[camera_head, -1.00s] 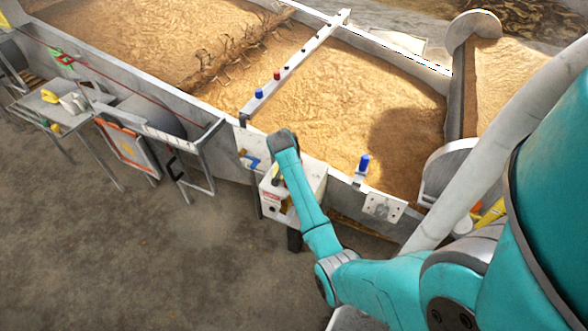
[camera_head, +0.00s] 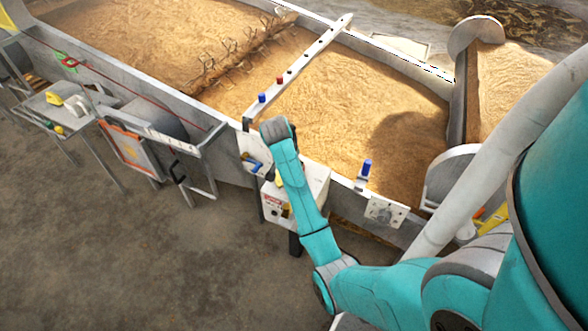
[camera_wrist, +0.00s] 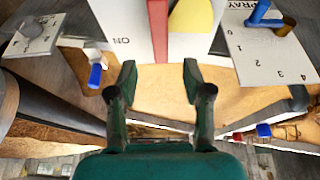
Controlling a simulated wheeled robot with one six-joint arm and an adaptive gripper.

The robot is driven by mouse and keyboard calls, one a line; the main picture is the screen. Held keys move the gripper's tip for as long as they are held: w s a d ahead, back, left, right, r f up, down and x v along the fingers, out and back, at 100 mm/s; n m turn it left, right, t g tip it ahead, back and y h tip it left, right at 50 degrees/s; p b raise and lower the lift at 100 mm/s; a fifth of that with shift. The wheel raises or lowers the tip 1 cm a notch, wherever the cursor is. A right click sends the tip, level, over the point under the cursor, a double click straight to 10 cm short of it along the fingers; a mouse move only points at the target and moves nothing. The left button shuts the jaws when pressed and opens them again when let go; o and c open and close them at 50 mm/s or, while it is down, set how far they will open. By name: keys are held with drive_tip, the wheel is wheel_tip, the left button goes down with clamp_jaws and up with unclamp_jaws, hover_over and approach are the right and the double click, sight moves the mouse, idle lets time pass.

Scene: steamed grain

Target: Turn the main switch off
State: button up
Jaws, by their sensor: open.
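The white switch box (camera_head: 314,188) stands against the near trough wall in the head view, partly hidden behind my arm. I cannot tell the switch's position. My gripper (camera_wrist: 159,72) is open and empty, its two fingers apart, with the red bar beyond the gap between them. The head view hides the fingers behind my wrist.
A panel marked "SPRAY" (camera_wrist: 265,50) with a blue lever (camera_wrist: 262,14) lies right in the wrist view; a panel with a grey knob (camera_wrist: 35,38) lies left. Grain troughs lie behind. A bench (camera_head: 60,110) stands left; the floor in front is clear.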

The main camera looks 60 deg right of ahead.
drive_tip(key=shift+v, duration=1.3)
